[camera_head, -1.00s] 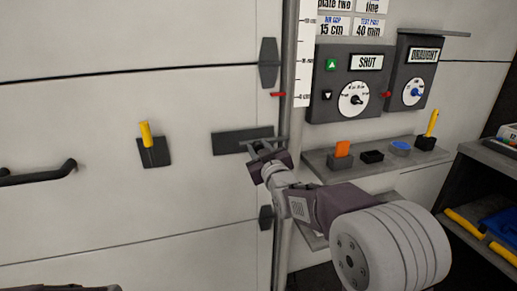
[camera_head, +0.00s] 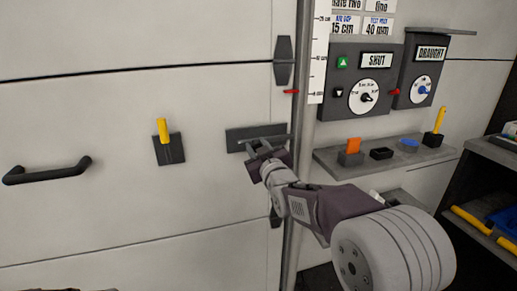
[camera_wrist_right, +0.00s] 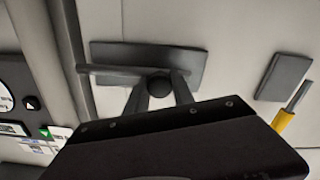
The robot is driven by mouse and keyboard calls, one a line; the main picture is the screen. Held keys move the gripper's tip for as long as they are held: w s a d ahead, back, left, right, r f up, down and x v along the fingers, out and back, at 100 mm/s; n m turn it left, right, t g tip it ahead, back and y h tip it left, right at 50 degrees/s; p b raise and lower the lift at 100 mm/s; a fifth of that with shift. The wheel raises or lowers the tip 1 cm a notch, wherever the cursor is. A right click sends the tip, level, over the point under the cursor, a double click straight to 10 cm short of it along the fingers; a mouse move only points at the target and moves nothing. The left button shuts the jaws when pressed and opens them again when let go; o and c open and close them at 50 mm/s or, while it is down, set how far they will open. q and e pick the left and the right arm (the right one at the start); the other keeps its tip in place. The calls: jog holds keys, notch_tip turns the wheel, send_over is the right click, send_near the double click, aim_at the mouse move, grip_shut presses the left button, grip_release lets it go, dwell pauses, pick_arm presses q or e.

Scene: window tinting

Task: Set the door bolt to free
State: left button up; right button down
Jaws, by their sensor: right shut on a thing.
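The door bolt is a grey bar on a dark plate (camera_head: 240,133) fixed to the pale panelled door. In the right wrist view, the plate (camera_wrist_right: 190,66) lies behind the bolt bar (camera_wrist_right: 112,70), and a round black knob (camera_wrist_right: 158,84) stands on the bar. My right gripper (camera_head: 262,147) is at the bolt, its fingers shut on the knob; the right wrist view shows a finger on each side (camera_wrist_right: 158,95). The bar's end reaches just past the plate, near the upright post (camera_head: 308,135). My left gripper is not in view.
Left of the bolt are a yellow lever (camera_head: 163,130) on a dark plate and a black door handle (camera_head: 48,171). Right of the post are dial boxes (camera_head: 366,75) and a shelf (camera_head: 335,165) with small items. Dark hinge-like fittings (camera_head: 283,60) sit at the door's edge.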

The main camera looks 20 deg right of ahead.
jog(key=c, duration=1.3)
grip_release()
jog(key=shift+a+f, duration=0.1)
jog(key=shift+a, duration=0.05)
jog(key=shift+o, duration=1.1)
jog(key=shift+a, duration=0.25)
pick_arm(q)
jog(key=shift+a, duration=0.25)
pick_arm(e)
jog(key=shift+d, duration=0.15)
jog(key=shift+s, duration=0.2)
pick_arm(q)
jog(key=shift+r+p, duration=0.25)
jog(key=shift+p, duration=0.1)
pick_arm(e)
jog(key=s, duration=0.8)
jog(key=shift+s+d, duration=0.15)
jog(key=shift+s, duration=0.2)
